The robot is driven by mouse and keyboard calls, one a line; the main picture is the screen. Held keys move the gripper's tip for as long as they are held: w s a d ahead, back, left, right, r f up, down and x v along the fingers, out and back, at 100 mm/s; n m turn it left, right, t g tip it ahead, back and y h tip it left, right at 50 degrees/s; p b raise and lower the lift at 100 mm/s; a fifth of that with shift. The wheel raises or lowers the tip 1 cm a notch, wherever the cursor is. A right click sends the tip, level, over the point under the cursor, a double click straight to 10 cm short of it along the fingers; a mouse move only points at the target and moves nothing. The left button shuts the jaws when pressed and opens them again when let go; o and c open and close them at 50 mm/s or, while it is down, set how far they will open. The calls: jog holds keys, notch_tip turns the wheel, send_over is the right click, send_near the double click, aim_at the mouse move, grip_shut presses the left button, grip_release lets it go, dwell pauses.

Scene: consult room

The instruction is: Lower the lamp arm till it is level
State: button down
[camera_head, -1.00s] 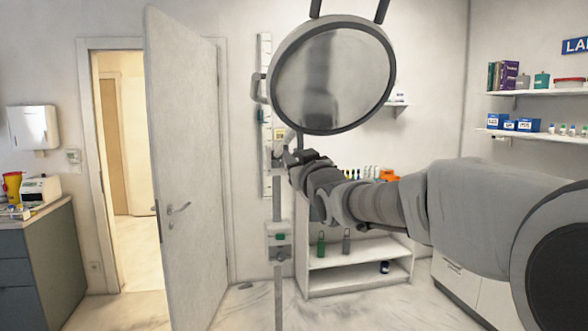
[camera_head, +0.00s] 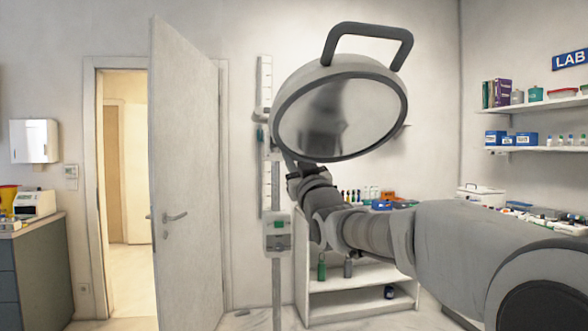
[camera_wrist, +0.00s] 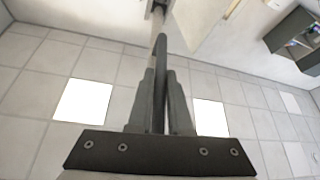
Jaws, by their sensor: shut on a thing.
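The lamp's round grey head (camera_head: 342,115) hangs in the upper middle of the head view, its glassy face tilted toward me. A dark looped handle (camera_head: 368,32) stands up at its top. My gripper (camera_head: 298,168) is at the lower left rim of the head, partly dark and hard to make out there. In the wrist view my gripper (camera_wrist: 160,75) is shut with a dark bar (camera_wrist: 160,48) between its fingers. The bar, apparently a lamp handle, runs up toward a pale part at the top edge. The lamp arm is not clearly visible in the head view.
An open door (camera_head: 185,180) stands to the left of the lamp. A height-scale column (camera_head: 276,275) is close behind my gripper. A low white shelf (camera_head: 350,300) with bottles is behind my arm. Wall shelves (camera_head: 540,148) are at the right.

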jog(key=shift+w+f+b, duration=0.2)
jog(key=shift+f+b, duration=0.6)
jog(key=shift+f, duration=0.25)
jog(key=c, duration=0.9)
grip_release()
jog(key=shift+w+a, duration=0.1)
jog(key=shift+c, duration=0.2)
jog(key=shift+o, duration=0.5)
jog(key=shift+r+t, duration=0.25)
jog(key=shift+t, duration=0.05)
jog(key=shift+y, duration=0.3)
jog(key=b+v, duration=0.1)
jog(key=v, duration=1.6)
jog(key=shift+s+b, duration=0.35)
jog(key=shift+f, duration=0.1)
